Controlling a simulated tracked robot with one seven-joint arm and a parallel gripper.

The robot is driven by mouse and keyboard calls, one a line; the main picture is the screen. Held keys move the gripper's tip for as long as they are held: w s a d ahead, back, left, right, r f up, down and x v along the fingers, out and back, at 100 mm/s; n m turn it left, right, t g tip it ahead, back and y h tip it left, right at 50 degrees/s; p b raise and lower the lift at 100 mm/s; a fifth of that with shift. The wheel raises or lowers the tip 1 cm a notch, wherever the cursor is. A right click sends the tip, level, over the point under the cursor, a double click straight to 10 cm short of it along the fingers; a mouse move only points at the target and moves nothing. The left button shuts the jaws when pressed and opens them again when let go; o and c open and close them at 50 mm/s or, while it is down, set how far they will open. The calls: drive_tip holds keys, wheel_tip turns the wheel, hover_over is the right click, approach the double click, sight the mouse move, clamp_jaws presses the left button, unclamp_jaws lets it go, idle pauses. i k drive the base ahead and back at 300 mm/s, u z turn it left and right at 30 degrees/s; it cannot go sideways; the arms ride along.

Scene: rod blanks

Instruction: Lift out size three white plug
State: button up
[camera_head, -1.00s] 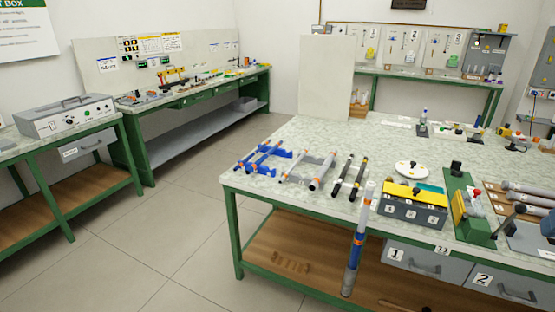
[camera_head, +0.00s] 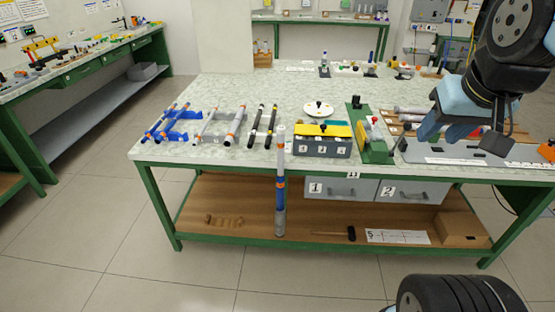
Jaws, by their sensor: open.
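A dark grey box (camera_head: 338,150) with several white number labels on its front stands near the front edge of the table, with a yellow top (camera_head: 310,130) and a small teal part at its back. I cannot make out a white plug marked three; the labels are too small to read surely. A white round disc (camera_head: 312,110) with a dark knob lies just behind the box. My gripper (camera_head: 461,139) is at the upper right, open and empty, above the right part of the table and well to the right of the box.
A green fixture (camera_head: 377,150) stands right of the box. Dark rods (camera_head: 255,133), grey rods on a rack and blue holders (camera_head: 180,122) lie to the left. A tall white-blue-orange rod (camera_head: 281,190) stands upright at the front edge.

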sight(280, 130)
drive_tip(key=u, duration=1.15)
drive_tip(key=i, duration=0.1)
drive_tip(key=z, duration=2.75)
drive_tip(key=k, duration=1.2)
drive_tip(key=u, duration=1.55)
drive_tip(key=i, duration=0.65)
drive_tip(key=u, duration=0.1)
